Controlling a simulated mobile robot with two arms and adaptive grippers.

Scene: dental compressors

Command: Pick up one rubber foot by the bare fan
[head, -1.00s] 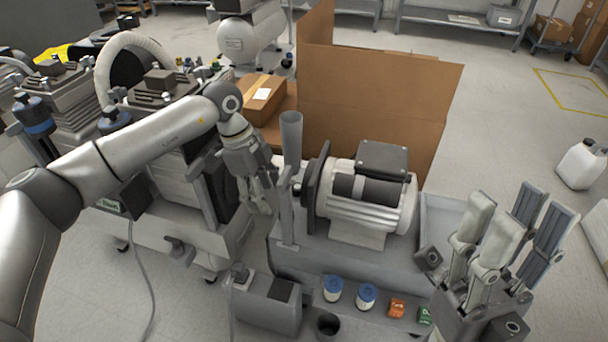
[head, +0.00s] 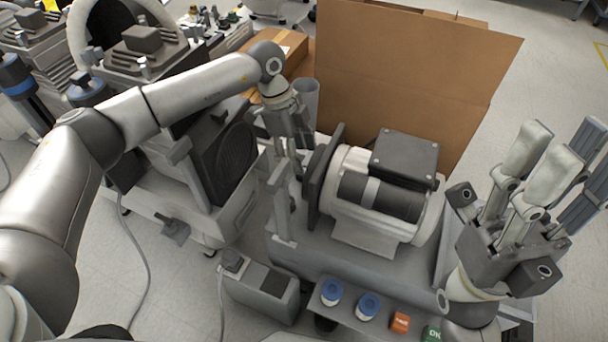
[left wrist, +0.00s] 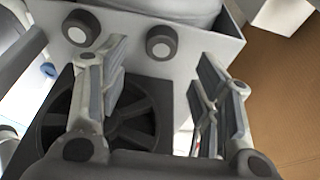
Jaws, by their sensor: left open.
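Two dark round rubber feet with pale centres show at the top of the left wrist view, a left one (left wrist: 80,27) and a right one (left wrist: 161,41), on a light grey surface. A bare black fan (left wrist: 128,122) with spokes lies below them. My left gripper (left wrist: 155,95) is open and empty. One finger overlaps the fan and the left foot's lower edge in the picture; contact cannot be told. In the head view my left gripper (head: 288,168) points down, left of the motor unit (head: 385,195). I cannot make out the feet there. My right gripper (head: 555,160) is open and empty.
A grey upright tube (head: 307,98) stands close behind my left gripper. A brown cardboard screen (head: 410,70) rises behind the motor unit. A compressor (head: 200,160) stands to the left. Blue-lidded jars (head: 331,291) and small orange and green boxes (head: 400,322) sit in front.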

